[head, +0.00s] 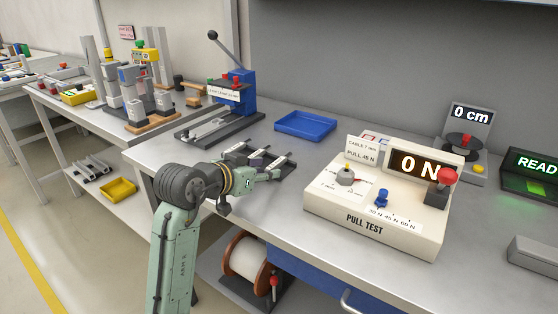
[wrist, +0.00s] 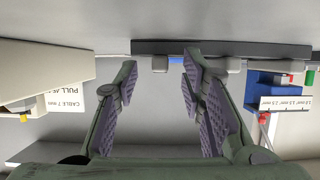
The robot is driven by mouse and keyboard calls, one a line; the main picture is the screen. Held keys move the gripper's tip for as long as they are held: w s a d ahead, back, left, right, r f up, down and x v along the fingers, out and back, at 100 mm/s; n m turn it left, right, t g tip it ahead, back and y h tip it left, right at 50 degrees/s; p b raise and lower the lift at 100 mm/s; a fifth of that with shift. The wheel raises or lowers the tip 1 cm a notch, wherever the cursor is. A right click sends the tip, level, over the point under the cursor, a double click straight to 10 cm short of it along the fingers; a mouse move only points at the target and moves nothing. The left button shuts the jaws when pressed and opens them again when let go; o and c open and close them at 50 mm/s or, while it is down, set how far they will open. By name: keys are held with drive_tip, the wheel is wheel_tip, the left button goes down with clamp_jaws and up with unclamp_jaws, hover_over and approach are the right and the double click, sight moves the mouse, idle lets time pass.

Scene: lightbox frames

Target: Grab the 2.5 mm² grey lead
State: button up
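A dark rack (head: 262,154) with several grey pieces lies on the bench beside my gripper (head: 277,174). The pieces may be leads, but they are too small in the head view to tell sizes or which is the 2.5 mm² one. In the wrist view, which looks upside down, the rack's dark bar (wrist: 222,47) runs across the top with grey ends (wrist: 236,65) along it. My gripper (wrist: 158,85) is open there, its purple-padded fingers wide apart with nothing between them. The grey ends are beyond the fingertips; contact is not visible.
The pull tester (head: 375,205) stands right of my gripper. A blue tray (head: 305,125) lies behind the rack. A blue lever press (head: 235,92) on a dark base stands at the back left; its size label (wrist: 278,103) shows in the wrist view. A cable reel (head: 248,262) sits below the bench.

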drive_tip(key=shift+w+d+f, duration=0.1)
drive_tip(key=shift+w, duration=0.05)
drive_tip(key=shift+c, duration=0.6)
clamp_jaws()
